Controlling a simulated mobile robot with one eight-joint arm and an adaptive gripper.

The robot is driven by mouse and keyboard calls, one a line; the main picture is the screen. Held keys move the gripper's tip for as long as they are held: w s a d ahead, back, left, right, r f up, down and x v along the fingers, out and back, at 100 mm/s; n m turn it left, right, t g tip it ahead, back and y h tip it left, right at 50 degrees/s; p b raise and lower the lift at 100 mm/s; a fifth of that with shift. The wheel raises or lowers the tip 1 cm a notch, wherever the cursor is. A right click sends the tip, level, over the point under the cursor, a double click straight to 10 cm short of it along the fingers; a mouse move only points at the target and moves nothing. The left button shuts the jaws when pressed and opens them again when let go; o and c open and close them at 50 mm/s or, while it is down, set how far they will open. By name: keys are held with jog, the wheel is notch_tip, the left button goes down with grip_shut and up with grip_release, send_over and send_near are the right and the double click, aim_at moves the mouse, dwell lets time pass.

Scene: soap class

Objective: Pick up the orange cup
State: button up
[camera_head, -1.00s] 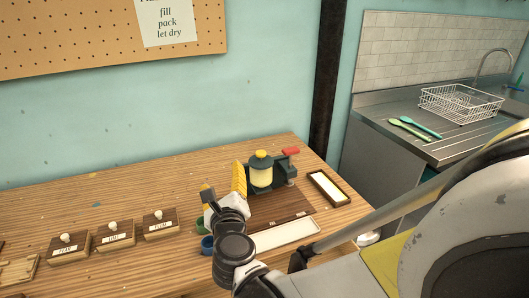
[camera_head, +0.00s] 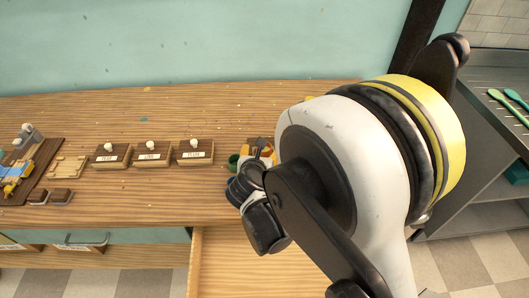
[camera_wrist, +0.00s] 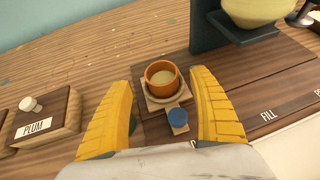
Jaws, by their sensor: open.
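The orange cup (camera_wrist: 151,84) stands upright on a small light wooden coaster (camera_wrist: 149,105) in the wrist view, with something pale inside. My gripper (camera_wrist: 161,82) is open, its yellow ribbed fingers on either side of the cup in the picture. I see no finger touching the cup, and the depth gap is hard to judge. A small blue object (camera_wrist: 178,117) is on the near side of the cup, between the fingers. In the head view my gripper (camera_head: 264,150) is small and partly hidden by my arm; I cannot make out the orange cup clearly there.
A dark stand with a pale yellow vessel (camera_wrist: 258,12) rises just behind right of the cup. A plum-labelled wooden block (camera_wrist: 42,122) stands to the left. A green object (camera_head: 233,161) is beside my gripper. An open drawer (camera_head: 220,262) juts out below the table.

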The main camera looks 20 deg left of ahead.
jog(key=b+x, duration=0.1)
jog(key=x, duration=0.3)
jog(key=shift+d+f, duration=0.2)
jog(key=shift+r, duration=0.15)
jog(key=c, duration=1.1)
jog(key=shift+o, duration=0.2)
